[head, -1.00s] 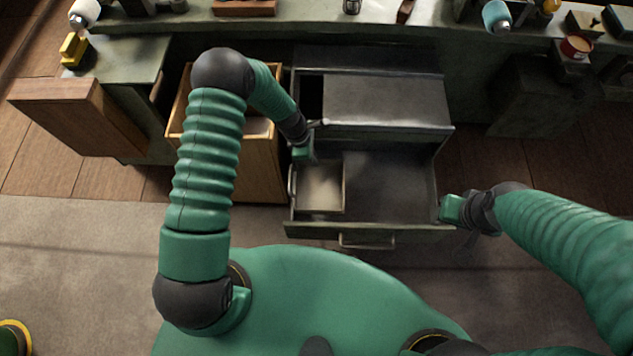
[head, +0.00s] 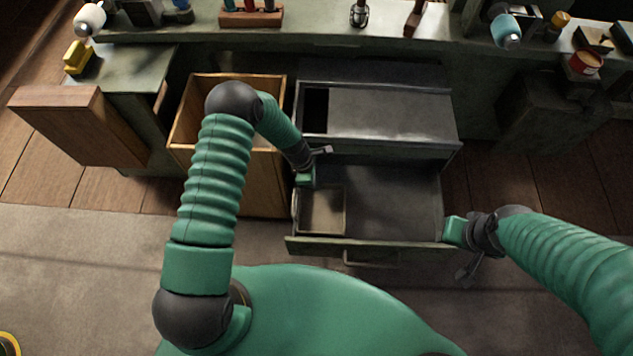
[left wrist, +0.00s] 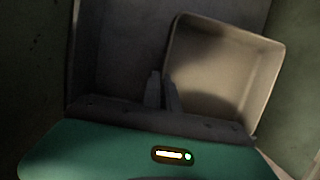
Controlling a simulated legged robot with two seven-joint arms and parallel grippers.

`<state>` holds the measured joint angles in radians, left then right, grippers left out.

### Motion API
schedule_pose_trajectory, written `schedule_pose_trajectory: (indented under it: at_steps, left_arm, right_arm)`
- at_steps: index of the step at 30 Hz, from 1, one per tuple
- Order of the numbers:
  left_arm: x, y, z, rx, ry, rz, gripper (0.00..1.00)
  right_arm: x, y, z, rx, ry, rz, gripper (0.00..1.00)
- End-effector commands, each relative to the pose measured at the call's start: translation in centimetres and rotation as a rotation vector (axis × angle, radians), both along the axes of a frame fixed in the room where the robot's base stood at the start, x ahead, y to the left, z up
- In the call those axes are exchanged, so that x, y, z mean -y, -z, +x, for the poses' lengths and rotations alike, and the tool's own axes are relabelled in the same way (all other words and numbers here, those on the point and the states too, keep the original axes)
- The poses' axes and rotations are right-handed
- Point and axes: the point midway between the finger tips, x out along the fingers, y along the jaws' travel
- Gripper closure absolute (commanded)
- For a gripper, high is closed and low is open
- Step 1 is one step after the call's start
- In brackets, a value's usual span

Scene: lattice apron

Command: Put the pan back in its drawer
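The pan (head: 324,212) is a shallow beige rectangular tray. It sits low inside the front left corner of the open grey drawer (head: 395,205). My left gripper (head: 305,180) is at the pan's far rim, near its left corner. In the left wrist view, my left fingers (left wrist: 162,91) are close together, with the rim of the pan (left wrist: 222,65) between them. Whether the pan rests on the drawer floor is unclear. My right gripper (head: 453,231) is beside the drawer's front right corner; its fingers are hidden.
A grey cabinet top (head: 390,112) with a dark gap on its left overhangs the drawer's back. An open wooden drawer (head: 190,125) stands close on the left. The drawer's right side is empty. A cluttered bench (head: 320,20) runs along the back.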

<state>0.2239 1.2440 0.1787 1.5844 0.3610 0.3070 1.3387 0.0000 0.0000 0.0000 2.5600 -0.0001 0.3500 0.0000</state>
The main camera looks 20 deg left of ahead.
Motion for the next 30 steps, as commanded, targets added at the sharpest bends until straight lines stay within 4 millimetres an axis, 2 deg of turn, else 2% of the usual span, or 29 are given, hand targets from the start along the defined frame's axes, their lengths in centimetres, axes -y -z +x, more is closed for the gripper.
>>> schedule_pose_trajectory:
  at_steps: [2,6,8,17,22,30]
  left_arm:
    - [0.0,0.0,0.0,0.0,0.0,0.0,1.0]
    - [0.0,0.0,0.0,0.0,0.0,0.0,0.81]
    - [0.0,0.1,0.0,0.0,0.0,0.0,0.75]
    - [0.0,-0.2,0.0,0.0,0.001,0.0,0.75]
    - [-0.4,-3.0,0.0,0.002,0.0,0.001,0.75]
    - [-2.3,-10.0,-0.5,0.002,-0.002,0.0,0.75]
  right_arm:
    - [0.0,0.0,0.0,0.0,0.0,0.0,0.64]
    - [0.0,0.0,0.0,0.0,0.0,0.0,0.64]
    - [0.0,0.0,0.0,0.0,0.0,0.0,0.64]
    - [0.0,-0.2,0.0,0.0,0.0,0.0,0.64]
    - [0.0,-1.7,0.0,0.0,0.0,0.0,0.64]
    - [0.0,-4.5,0.0,0.0,0.0,0.0,0.64]
